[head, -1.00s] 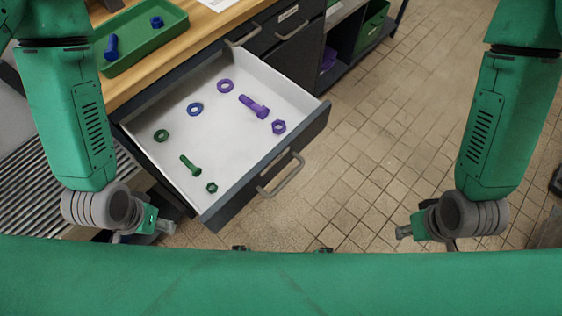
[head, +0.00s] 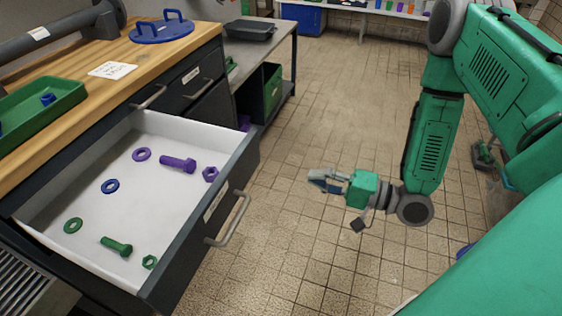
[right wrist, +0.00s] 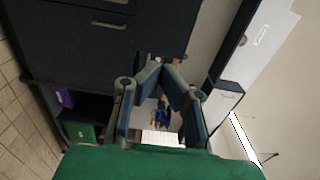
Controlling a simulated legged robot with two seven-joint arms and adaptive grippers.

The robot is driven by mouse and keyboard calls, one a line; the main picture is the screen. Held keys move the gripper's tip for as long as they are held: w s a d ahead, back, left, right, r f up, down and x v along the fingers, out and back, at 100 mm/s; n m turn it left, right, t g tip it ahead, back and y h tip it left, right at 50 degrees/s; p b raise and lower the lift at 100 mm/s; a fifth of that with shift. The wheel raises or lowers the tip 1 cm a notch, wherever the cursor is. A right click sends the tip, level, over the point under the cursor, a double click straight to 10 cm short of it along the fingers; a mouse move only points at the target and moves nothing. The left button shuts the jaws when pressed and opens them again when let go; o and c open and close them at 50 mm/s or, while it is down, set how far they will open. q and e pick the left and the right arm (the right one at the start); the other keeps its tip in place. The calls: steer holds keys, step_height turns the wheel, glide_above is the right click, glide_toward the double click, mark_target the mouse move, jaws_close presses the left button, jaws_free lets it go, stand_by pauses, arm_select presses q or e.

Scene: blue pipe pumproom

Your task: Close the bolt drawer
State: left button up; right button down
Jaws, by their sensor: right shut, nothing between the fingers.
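The bolt drawer (head: 60,191) stands pulled out from the workbench at the left of the head view. Its white tray holds a purple bolt (head: 178,164), a green bolt (head: 117,245), and several loose nuts and washers in purple, blue and green. Its dark front carries a grey bar handle (head: 232,220). My right gripper (head: 314,180) is shut and empty over the tiled floor, to the right of the drawer front and apart from it. Its fingers also show in the right wrist view (right wrist: 160,112). My left gripper is out of view.
The wooden workbench top (head: 62,92) bears a green tray (head: 38,112), a white paper (head: 112,70) and a blue round lid (head: 161,30). A shelf unit with a green bin (head: 271,88) stands beyond the drawer. The tiled floor right of the drawer is open.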

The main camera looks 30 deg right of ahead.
mark_target(252, 161)
steer(key=x, duration=0.4)
steer(key=b+x, duration=0.1)
steer(key=x, duration=0.3)
steer(key=b+x, duration=0.1)
steer(key=x, duration=0.3)
steer(key=shift+s+a+r, duration=0.1)
steer(key=shift+s+a, duration=0.2)
steer(key=shift+a, duration=0.1)
steer(key=shift+w+a+b, duration=0.1)
steer(key=shift+w+b, duration=0.2)
steer(key=shift+w, duration=0.4)
